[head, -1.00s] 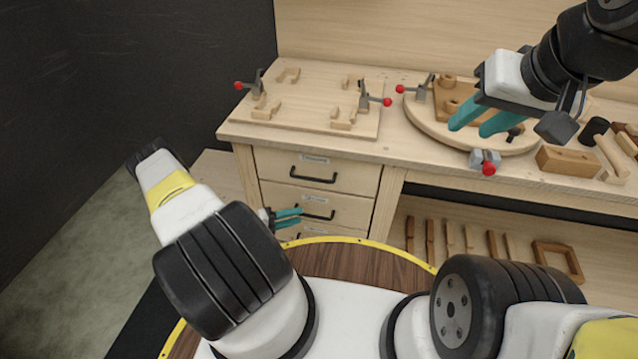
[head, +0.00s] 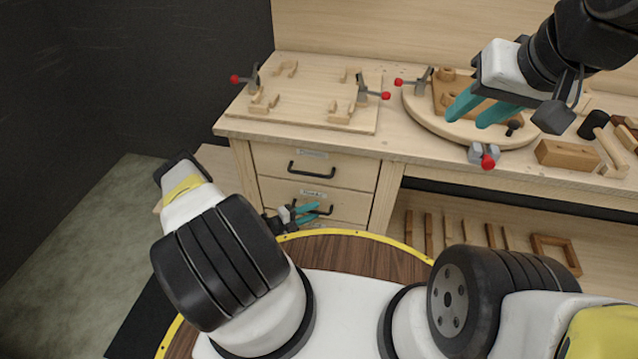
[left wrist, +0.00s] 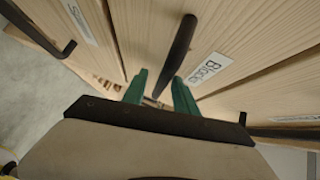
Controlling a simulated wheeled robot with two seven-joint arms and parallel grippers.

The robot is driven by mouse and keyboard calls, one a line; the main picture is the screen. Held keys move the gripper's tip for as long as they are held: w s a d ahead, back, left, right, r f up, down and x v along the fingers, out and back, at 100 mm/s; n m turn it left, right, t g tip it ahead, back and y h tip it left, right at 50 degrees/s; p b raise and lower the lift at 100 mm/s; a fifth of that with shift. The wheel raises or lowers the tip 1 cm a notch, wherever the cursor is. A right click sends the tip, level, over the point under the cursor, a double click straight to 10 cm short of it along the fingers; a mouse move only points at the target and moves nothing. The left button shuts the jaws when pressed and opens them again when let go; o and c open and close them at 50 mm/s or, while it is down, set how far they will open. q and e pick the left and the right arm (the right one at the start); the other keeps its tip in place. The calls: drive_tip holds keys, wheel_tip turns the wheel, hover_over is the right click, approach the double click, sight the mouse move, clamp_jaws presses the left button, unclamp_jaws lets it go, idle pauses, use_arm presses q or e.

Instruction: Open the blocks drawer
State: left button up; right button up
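The blocks drawer (left wrist: 225,88), with its "Blocks" label, is in the middle of the left wrist view. In the head view it appears to be the middle drawer (head: 345,203) of the bench and looks closed. Its dark bar handle (left wrist: 178,52) runs toward my left gripper (left wrist: 160,82), and its near end lies between the parted green fingers. I cannot tell whether they touch it. In the head view the left gripper (head: 317,211) is at this handle, partly covering it. My right gripper (head: 465,119) is open and empty above the bench top.
The top drawer (head: 345,171) has its own black handle just above. The bench top (head: 400,142) holds a board with clamps (head: 310,112), a round board (head: 425,122) and wooden blocks. Several wooden pieces stand on the lower shelf to the right.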

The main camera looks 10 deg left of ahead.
use_arm(q)
clamp_jaws()
idle(1.4)
